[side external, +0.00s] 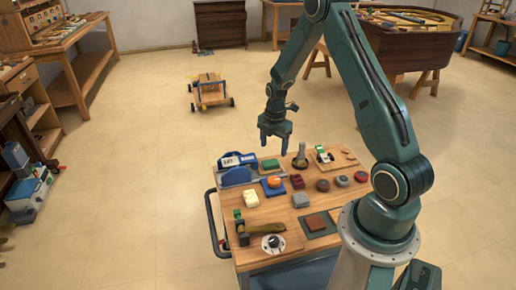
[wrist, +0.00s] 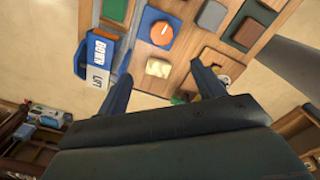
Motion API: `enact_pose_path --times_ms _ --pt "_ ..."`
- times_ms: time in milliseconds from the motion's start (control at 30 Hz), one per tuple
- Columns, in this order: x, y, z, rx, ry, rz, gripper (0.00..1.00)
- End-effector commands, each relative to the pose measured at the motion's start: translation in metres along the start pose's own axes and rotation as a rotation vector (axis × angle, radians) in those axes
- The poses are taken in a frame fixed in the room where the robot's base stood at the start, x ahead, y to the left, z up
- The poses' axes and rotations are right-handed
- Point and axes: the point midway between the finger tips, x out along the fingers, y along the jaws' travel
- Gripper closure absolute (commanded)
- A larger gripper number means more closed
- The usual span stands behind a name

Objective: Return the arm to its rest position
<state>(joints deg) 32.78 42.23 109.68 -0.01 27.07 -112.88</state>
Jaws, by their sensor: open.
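My gripper (side external: 275,142) hangs fingers-down above the back edge of a small wooden-topped cart (side external: 272,212). Its two fingers are apart with nothing between them. In the wrist view, the spread fingers of my gripper (wrist: 160,74) reach over the cart top, with a cream block (wrist: 159,68) below between them. That cream block also shows in the side view (side external: 251,199), at the cart's left. My teal arm rises from a pedestal at the right and bends over the cart. No piano keys show in either view.
A blue and white unit (side external: 237,170), an orange knob (side external: 273,181), an upright grey lever (side external: 300,157) and a hammer-like tool (side external: 262,229) are on the cart. A wheeled wooden trolley (side external: 211,94) stands on the open floor behind. Workbenches line the room.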

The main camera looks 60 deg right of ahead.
Motion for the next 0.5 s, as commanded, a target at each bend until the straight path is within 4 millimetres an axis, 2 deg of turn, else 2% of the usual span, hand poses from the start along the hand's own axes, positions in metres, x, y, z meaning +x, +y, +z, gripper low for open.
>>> enact_pose_path --times_ms 267,500 --pt "-0.066 0.003 -0.032 0.156 -0.014 0.06 0.32" --pt "-0.124 -0.006 -0.065 0.323 -0.009 0.118 0.32"
